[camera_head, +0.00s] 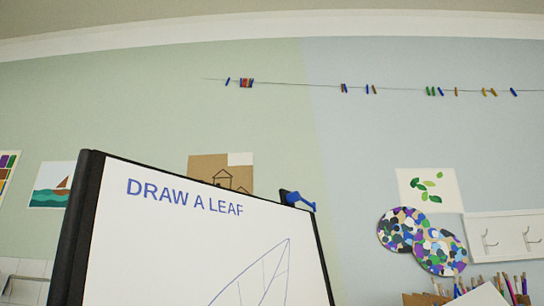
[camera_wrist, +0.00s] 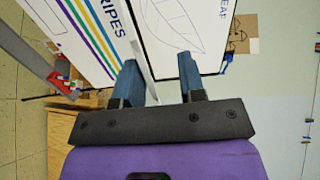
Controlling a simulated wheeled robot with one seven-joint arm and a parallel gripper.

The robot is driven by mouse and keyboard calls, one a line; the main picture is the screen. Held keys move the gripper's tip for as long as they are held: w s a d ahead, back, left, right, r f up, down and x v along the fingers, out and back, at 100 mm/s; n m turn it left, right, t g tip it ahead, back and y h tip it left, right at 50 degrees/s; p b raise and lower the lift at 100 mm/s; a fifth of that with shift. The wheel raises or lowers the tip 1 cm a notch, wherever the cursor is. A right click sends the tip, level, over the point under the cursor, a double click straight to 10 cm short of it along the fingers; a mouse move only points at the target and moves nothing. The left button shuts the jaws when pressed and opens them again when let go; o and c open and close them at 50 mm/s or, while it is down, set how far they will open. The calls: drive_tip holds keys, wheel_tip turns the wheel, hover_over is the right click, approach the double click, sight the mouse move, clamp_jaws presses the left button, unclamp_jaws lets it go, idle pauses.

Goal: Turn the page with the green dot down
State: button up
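A white page with "DRAW A LEAF" and a leaf outline (camera_head: 190,235) fills the lower left of the head view. It also shows at the top of the wrist view (camera_wrist: 172,28). Beside it in the wrist view is a white page with coloured stripes and the letters "RIPES" (camera_wrist: 75,45). No green dot shows in either view. My gripper (camera_wrist: 158,62) shows only in the wrist view. Its two blue fingers are well apart, with a pale page or panel edge (camera_wrist: 143,62) running between them. I cannot tell whether either finger touches it.
A black frame edge (camera_head: 78,232) bounds the leaf page on the left. A blue clip (camera_head: 299,201) sits at its upper right corner. A wooden cabinet (camera_wrist: 75,135) stands at the lower left of the wrist view. Pictures and a clothesline with pegs (camera_head: 343,88) hang on the wall behind.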

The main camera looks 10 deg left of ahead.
drive_tip(key=v, duration=1)
drive_tip(key=shift+s+d, duration=0.15)
drive_tip(key=shift+d, duration=0.05)
idle(1.4)
idle(0.5)
drive_tip(key=w+d+f+n+g+h, duration=0.1)
drive_tip(key=w+d+f+n+h, duration=0.1)
drive_tip(key=w+f+h, duration=0.5)
drive_tip(key=w+d+f+n+g+h, duration=0.1)
drive_tip(key=w+f+h, duration=0.6)
drive_tip(key=f, duration=0.9)
drive_tip(key=w+d+n, duration=0.1)
drive_tip(key=n, duration=0.1)
drive_tip(key=shift+n, duration=0.3)
drive_tip(key=shift+w, duration=0.15)
drive_tip(key=shift+c, duration=0.2)
